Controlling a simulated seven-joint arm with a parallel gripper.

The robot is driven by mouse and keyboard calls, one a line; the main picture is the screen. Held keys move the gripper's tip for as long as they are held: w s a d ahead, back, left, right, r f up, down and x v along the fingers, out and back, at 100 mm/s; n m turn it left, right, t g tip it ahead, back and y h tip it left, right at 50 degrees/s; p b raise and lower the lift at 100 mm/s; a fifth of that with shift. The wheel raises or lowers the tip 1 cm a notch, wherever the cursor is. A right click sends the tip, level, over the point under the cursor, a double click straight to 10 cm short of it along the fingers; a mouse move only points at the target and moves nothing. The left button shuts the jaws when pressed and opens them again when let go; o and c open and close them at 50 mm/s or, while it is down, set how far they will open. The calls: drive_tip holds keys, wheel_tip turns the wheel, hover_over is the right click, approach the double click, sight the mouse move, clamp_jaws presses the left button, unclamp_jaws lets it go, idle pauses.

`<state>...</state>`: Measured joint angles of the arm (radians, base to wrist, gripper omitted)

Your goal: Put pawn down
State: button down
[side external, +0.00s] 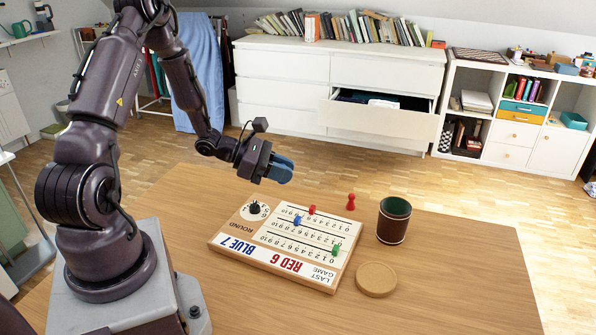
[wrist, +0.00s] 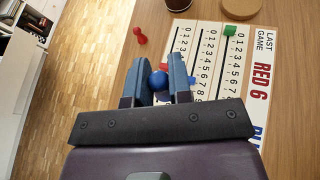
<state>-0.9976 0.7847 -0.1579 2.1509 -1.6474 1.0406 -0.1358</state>
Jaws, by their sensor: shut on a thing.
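My gripper (side external: 280,168) is shut on a blue pawn and holds it in the air above the table, behind the scoreboard's upper left edge. In the wrist view the pawn's round blue head (wrist: 158,80) shows between the blue fingers (wrist: 160,72). In the side view the fingers hide it. A red pawn (side external: 351,202) stands on the table behind the scoreboard, left of the cup; it also shows in the wrist view (wrist: 139,35). The white scoreboard (side external: 240,240) carries a red peg (side external: 312,209), a blue peg (side external: 297,220) and a green peg (side external: 335,250).
A dark cup with green lining (side external: 393,222) stands right of the scoreboard. A round wooden lid (side external: 376,279) lies in front of it. The wooden table (side external: 460,270) is clear at the right. Behind, a white dresser (side external: 285,85) has one open drawer (side external: 375,122).

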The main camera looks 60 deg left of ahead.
hover_over(377, 276)
wheel_tip(377, 276, down, 3)
wheel_tip(377, 276, down, 4)
drive_tip(key=shift+d+r, duration=0.1)
drive_tip(key=shift+r, duration=0.1)
drive_tip(key=shift+f, duration=2)
